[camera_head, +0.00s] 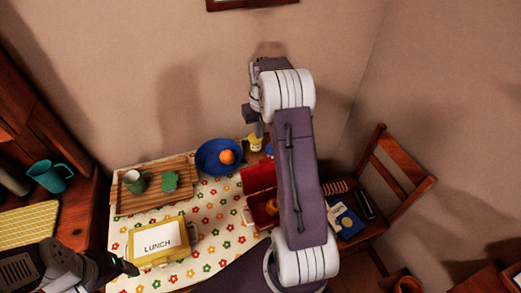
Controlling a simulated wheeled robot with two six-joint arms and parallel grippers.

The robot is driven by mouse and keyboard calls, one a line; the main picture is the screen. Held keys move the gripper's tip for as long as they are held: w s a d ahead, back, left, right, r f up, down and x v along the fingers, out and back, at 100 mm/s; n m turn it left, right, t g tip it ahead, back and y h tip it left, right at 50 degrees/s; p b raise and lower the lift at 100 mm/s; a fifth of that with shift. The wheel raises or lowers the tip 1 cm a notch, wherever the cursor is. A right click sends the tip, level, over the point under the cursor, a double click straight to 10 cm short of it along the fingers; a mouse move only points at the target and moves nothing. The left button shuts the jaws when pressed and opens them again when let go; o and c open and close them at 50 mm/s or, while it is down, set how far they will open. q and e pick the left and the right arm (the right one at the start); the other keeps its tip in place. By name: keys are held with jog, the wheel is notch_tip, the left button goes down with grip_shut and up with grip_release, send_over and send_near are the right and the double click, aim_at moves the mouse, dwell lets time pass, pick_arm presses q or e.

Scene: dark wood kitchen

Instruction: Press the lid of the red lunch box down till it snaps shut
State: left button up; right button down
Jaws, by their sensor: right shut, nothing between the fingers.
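The red lunch box (252,216) stands open at the right part of the table, partly hidden behind my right arm. Its red lid (258,178) is raised at the back, and an orange-red round item (271,207) shows inside. My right gripper (259,131) is shut and empty, pointing down beyond the raised lid, apart from it in the picture. My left gripper (132,269) is at the lower left, near the front of the yellow lunch box; its finger opening is too small to tell.
A yellow box (178,257) labelled LUNCH is at the front left. A blue bowl (208,165) holds an orange. A small yellow item (254,144) is near my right gripper. A chair (403,184) stands right.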

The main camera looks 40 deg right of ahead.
jog(key=s+f+p, duration=0.3)
jog(key=f, duration=0.5)
jog(key=shift+a+f, duration=0.25)
jog(key=shift+a, duration=0.05)
